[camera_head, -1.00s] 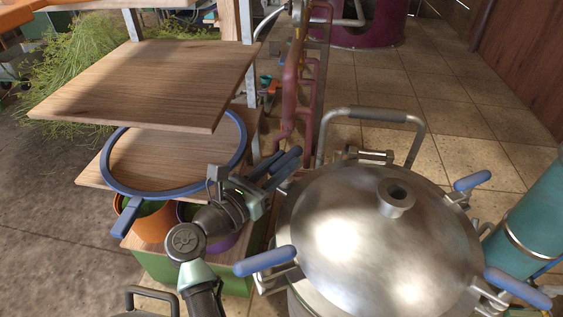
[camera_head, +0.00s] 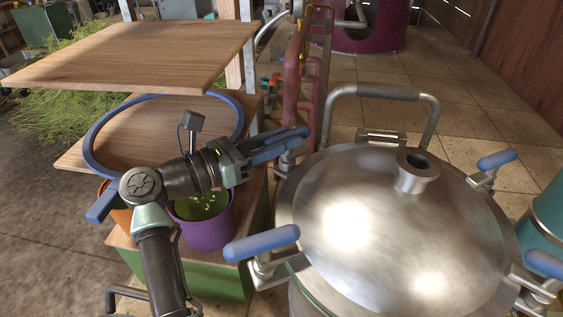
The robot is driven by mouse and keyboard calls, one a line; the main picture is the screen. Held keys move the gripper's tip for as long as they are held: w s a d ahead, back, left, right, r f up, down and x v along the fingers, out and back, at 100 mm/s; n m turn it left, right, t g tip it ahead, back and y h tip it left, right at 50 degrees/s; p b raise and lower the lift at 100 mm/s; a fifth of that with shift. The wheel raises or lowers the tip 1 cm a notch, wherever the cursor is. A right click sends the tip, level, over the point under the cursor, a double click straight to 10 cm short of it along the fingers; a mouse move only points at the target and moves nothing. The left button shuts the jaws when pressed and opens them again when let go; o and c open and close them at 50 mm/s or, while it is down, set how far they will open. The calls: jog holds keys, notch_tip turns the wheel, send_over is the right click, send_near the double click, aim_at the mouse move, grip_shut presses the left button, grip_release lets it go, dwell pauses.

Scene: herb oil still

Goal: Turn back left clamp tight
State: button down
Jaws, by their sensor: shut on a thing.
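The still pot's domed steel lid (camera_head: 390,235) fills the right half of the view. The back left clamp (camera_head: 288,160) sits at the lid's back left edge, and its blue handle is largely hidden by my fingers. My gripper (camera_head: 285,142) reaches in from the left and is shut on that handle. The front left clamp (camera_head: 262,243) has its blue handle pointing left, outward from the lid. The back right clamp (camera_head: 496,160) and the front right clamp (camera_head: 544,264) also have handles pointing outward.
A wooden shelf (camera_head: 130,55) overhangs the area left of my gripper. A purple pot (camera_head: 206,230) stands below my wrist. A grey tubular handle (camera_head: 385,91) rises behind the lid.

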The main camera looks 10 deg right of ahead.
jog(key=shift+w+f+m+g+h+b, duration=0.15)
jog(key=shift+m+g+b, duration=0.5)
jog(key=shift+b, duration=0.65)
jog(key=shift+m+g+h+b, duration=0.2)
jog(key=shift+m+g+b, duration=0.15)
jog(key=shift+g+b, duration=0.8)
jog(key=shift+w+f+m+g+h+b, duration=0.15)
jog(key=shift+m+g+b, duration=0.35)
jog(key=shift+b, duration=1)
jog(key=shift+s+r+b, duration=0.1)
jog(key=shift+b, duration=0.25)
jog(key=shift+r+m+g+b, duration=0.2)
jog(key=shift+m+g+b, duration=0.4)
jog(key=shift+g+b, duration=0.35)
jog(key=c, duration=0.7)
grip_release()
jog(key=shift+r+n+t+p, duration=0.3)
jog(key=shift+t+p, duration=0.35)
jog(key=shift+p, duration=0.6)
